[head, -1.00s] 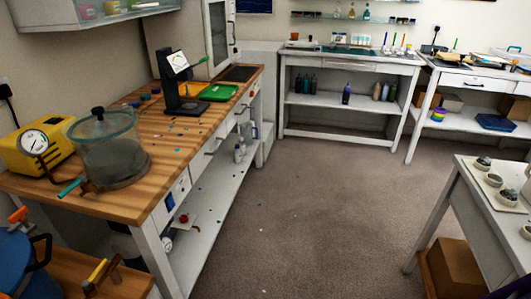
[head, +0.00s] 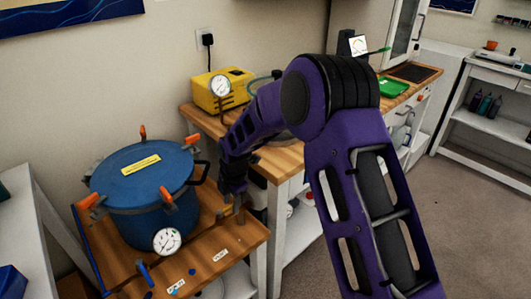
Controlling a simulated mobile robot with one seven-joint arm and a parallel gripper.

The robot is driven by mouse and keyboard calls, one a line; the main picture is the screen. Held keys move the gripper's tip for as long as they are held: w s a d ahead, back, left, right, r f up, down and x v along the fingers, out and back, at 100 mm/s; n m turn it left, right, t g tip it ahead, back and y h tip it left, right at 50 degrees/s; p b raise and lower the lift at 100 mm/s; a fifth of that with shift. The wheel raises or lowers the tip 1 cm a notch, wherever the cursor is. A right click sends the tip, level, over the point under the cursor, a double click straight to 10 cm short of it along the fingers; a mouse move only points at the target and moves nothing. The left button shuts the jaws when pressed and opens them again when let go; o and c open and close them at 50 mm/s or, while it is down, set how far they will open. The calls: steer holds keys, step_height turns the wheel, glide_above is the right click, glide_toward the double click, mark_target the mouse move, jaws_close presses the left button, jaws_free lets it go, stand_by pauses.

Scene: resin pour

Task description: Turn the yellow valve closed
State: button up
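My purple arm reaches across the head view and bends down to the small wooden stand. My gripper (head: 234,192) points down at the stand's right part, just right of the blue pressure pot (head: 150,215). It is small and dark here, and I cannot tell whether its fingers are open or shut. A brownish fitting (head: 240,213) shows right beside the fingertips. The yellow valve handle is not clearly visible; the gripper seems to cover it. I cannot tell whether they touch.
The pot has orange clamps, a black side handle and a front gauge (head: 167,241). A blue-handled valve (head: 146,272) stands at the stand's front. A yellow pump (head: 222,90) sits on the workbench behind. The floor at right is clear.

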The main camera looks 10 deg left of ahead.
steer(key=shift+w+f, duration=0.25)
step_height(320, 180, up, 17)
steer(key=s+d+p, duration=0.2)
steer(key=shift+s+d+r, duration=0.15)
steer(key=shift+d, duration=0.2)
stand_by(0.3)
